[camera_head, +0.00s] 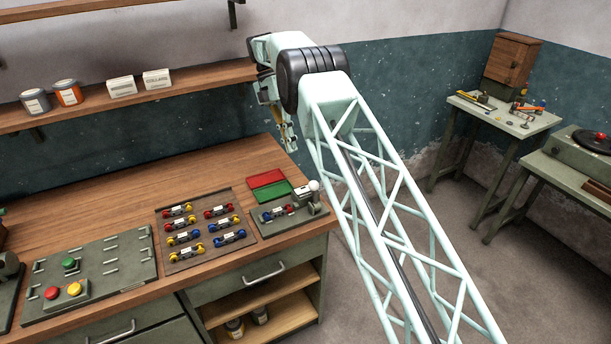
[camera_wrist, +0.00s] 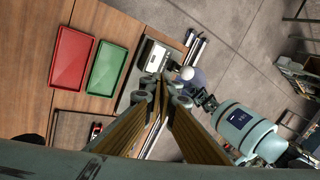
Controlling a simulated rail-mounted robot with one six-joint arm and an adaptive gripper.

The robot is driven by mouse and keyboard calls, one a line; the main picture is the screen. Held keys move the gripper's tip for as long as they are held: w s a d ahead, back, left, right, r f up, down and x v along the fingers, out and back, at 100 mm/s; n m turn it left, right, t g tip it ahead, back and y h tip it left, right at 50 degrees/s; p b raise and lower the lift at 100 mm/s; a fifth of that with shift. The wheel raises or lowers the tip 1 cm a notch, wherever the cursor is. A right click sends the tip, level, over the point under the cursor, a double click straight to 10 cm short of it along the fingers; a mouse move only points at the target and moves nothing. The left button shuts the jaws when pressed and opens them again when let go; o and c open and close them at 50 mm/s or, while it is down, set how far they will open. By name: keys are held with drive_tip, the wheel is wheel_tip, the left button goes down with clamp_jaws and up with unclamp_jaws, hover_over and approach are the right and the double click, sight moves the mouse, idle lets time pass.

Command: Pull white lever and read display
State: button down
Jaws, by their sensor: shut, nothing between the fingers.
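A tester (camera_head: 290,211) stands at the right end of the wooden bench. A lever with a white ball knob (camera_head: 314,185) rises at its right side, and a red-and-blue part sits on its base. In the wrist view the white knob (camera_wrist: 187,73) is just beyond and right of my fingertips. A pale block with a dark window, possibly the display (camera_wrist: 155,56), lies beside it; no reading is legible. My gripper (camera_head: 292,147) hangs above and behind the tester, apart from it in the head view. Its fingers (camera_wrist: 166,88) are shut and empty.
A red tray (camera_head: 265,179) and a green tray (camera_head: 270,192) lie behind the tester. Left of it is a rack (camera_head: 206,226) of several coloured parts. A button panel (camera_head: 90,273) is farther left. A shelf (camera_head: 190,80) with cans runs along the wall.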

drive_tip(key=shift+f, duration=0.15)
approach(314, 194)
drive_tip(key=shift+w+a+f+b, duration=0.1)
drive_tip(key=shift+w+a+f, duration=0.4)
drive_tip(key=shift+w+f, duration=0.3)
drive_tip(key=shift+w+a+f+b, duration=0.1)
drive_tip(key=shift+w+a+f, duration=0.4)
drive_tip(key=shift+f, duration=0.5)
drive_tip(key=shift+w+a+f+b, duration=0.1)
drive_tip(key=shift+w+a+f, duration=0.35)
drive_tip(key=shift+w+f, duration=0.4)
drive_tip(key=shift+s+d+r, duration=0.3)
drive_tip(key=shift+s+d, duration=0.1)
drive_tip(key=shift+s, duration=0.15)
drive_tip(key=shift+s+d+r, duration=0.15)
drive_tip(key=shift+s+d, duration=0.65)
drive_tip(key=shift+s, duration=0.1)
drive_tip(key=shift+s+r, duration=0.1)
drive_tip(key=shift+s, duration=0.1)
drive_tip(key=shift+d, duration=0.15)
